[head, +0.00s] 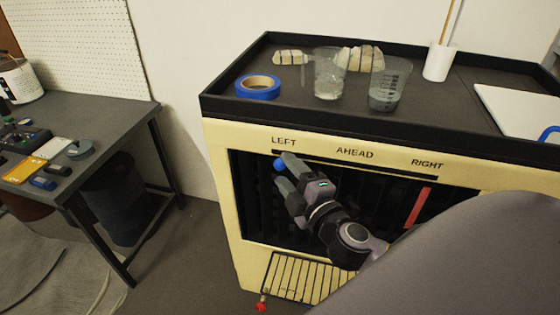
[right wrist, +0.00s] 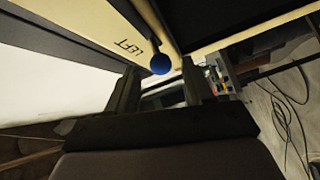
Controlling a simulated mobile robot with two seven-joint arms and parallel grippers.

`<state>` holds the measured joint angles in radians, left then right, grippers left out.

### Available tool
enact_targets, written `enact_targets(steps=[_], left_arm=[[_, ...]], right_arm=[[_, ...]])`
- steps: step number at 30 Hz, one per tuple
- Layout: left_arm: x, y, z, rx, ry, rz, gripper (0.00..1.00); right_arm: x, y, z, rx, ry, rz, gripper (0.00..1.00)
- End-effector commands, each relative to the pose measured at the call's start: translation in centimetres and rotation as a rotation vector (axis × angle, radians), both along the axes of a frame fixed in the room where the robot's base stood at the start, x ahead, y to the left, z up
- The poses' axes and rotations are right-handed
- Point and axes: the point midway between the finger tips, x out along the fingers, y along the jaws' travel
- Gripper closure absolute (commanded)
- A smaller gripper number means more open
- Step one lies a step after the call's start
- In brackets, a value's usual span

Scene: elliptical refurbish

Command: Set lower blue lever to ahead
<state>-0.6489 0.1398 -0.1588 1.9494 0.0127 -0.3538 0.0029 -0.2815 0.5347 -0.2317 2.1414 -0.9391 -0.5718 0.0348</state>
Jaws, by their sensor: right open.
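The blue lever's round knob (head: 279,165) shows below the LEFT label on the cream cabinet (head: 222,165). My right gripper (head: 281,172) is at the knob, with its fingers open. In the right wrist view the blue knob (right wrist: 160,64) appears between the two fingertips of the gripper (right wrist: 158,85), near the LEFT lettering. I cannot tell whether the fingers touch it. The AHEAD label (head: 355,154) is to the right of the knob. My left gripper is not in view.
A red lever (head: 418,207) stands near the RIGHT label. The black tray top (head: 300,99) above holds blue tape (head: 258,87), beakers (head: 330,74) and a white cup (head: 440,62). A slatted cream panel (head: 300,280) lies below. A cluttered workbench (head: 90,108) stands left, with clear floor between.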

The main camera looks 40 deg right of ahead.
Motion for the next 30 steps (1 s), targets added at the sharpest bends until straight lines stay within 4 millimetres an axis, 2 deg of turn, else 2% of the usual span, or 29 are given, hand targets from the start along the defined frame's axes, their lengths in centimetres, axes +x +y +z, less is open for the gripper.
enact_targets(steps=[3, 9, 21, 23, 24, 26, 27, 30], left_arm=[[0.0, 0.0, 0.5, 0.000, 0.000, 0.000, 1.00], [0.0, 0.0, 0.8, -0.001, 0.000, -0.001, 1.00], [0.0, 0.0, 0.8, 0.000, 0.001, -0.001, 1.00], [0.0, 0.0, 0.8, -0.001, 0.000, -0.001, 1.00], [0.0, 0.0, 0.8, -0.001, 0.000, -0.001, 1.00], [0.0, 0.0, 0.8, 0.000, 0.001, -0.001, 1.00], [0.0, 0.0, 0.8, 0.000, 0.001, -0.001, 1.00], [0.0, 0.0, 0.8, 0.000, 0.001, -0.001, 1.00]], right_arm=[[1.6, -0.1, 0.2, 0.000, 0.000, 0.001, 0.48], [3.2, -0.3, 0.0, 0.000, 0.002, 0.002, 0.48], [3.8, -0.3, -0.1, 0.001, 0.003, 0.002, 0.48], [3.8, -0.3, -0.1, 0.001, 0.003, 0.002, 0.65], [3.8, -0.3, -0.1, 0.002, 0.002, 0.002, 0.78], [3.8, -0.3, -0.1, 0.002, 0.002, 0.002, 0.97], [3.8, -0.3, -0.1, 0.002, 0.002, 0.002, 1.00], [3.7, -0.3, -0.1, 0.002, 0.003, 0.001, 1.00]])
